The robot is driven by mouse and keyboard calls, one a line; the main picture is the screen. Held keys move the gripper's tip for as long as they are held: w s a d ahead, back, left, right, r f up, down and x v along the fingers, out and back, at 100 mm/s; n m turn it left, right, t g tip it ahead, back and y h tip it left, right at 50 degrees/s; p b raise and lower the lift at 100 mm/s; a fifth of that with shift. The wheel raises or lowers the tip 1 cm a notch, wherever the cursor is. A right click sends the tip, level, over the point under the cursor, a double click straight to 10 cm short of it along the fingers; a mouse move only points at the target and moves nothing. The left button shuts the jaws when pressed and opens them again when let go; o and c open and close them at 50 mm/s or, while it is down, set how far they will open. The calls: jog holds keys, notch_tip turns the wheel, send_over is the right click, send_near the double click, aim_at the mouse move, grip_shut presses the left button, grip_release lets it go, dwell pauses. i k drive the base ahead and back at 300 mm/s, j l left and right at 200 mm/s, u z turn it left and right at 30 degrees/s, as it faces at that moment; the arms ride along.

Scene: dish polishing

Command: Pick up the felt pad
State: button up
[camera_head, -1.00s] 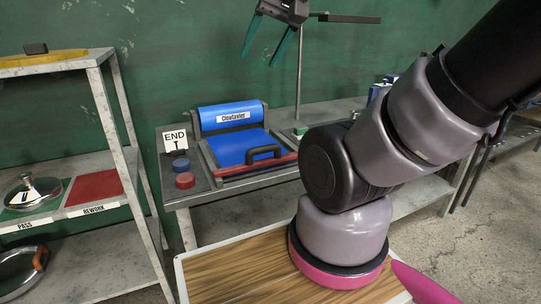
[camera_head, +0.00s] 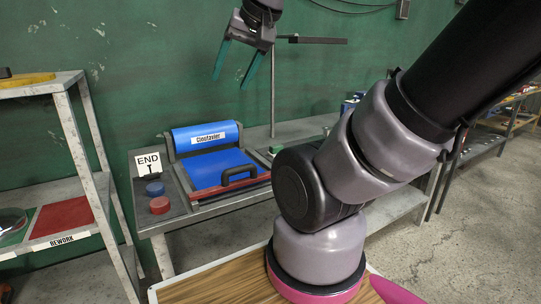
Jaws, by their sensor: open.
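My gripper (camera_head: 231,83) is at the top of the head view, pointing down with its two green fingers spread and nothing between them. It is in front of the green wall, above the work table in the picture. I cannot tell for certain which thing is the felt pad. A small green block (camera_head: 276,149) lies on the table right of the blue press, partly hidden by my arm. My gripper is apart from all of these.
A blue press (camera_head: 213,170) labelled Cloutavier, with a black handle, stands on the table, left of a thin metal pole (camera_head: 272,105). A shelf rack (camera_head: 75,135) with a red REWORK area (camera_head: 63,217) is at left.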

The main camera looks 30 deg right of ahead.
aim_at(274, 150)
jog(key=i+l, duration=0.4)
jog(key=l, duration=0.15)
jog(key=i+l, duration=0.4)
jog(key=l+z, duration=0.05)
jog(key=l, duration=0.1)
